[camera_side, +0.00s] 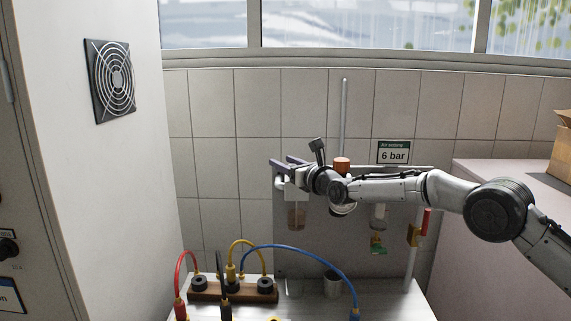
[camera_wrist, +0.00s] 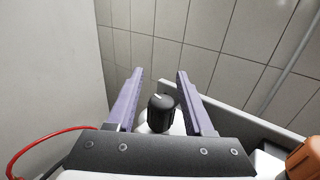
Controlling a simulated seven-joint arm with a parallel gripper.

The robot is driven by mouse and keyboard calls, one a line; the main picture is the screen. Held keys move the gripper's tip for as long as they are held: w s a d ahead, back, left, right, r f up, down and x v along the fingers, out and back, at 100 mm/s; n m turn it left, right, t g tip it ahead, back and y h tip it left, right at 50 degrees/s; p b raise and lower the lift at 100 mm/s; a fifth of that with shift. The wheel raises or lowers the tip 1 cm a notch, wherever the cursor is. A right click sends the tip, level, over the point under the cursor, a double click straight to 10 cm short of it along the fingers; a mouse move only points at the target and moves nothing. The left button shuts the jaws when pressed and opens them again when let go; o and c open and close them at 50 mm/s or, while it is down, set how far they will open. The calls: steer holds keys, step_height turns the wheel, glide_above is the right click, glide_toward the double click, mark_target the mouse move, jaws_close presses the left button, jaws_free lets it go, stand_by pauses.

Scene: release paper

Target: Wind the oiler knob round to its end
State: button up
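The oiler knob (camera_wrist: 161,113) is black and ribbed with a pale pointer line on top. It shows in the wrist view between the two fingers of my gripper (camera_wrist: 159,76), with a gap on each side, nearer the palm than the fingertips. In the side view my gripper (camera_side: 283,163) reaches left over the air unit on the wall, and its fingers are open. The knob is hidden there behind my gripper. The oiler's amber bowl (camera_side: 296,216) hangs below it. An orange knob (camera_wrist: 303,160) shows at the lower right of the wrist view.
The red-orange regulator knob (camera_side: 342,164) stands close to my wrist. A "6 bar" sign (camera_side: 394,152) hangs on the tiled wall. A red valve handle (camera_side: 426,222) is at right. Cables and a wooden socket block (camera_side: 206,294) lie below; a white cabinet (camera_side: 108,190) stands left.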

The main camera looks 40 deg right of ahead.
steer(key=shift+o, duration=0.3)
steer(key=shift+f, duration=0.1)
steer(key=s+a, duration=0.2)
steer(key=s, duration=1.1)
steer(key=shift+s+a, duration=0.15)
steer(key=shift+s, duration=0.15)
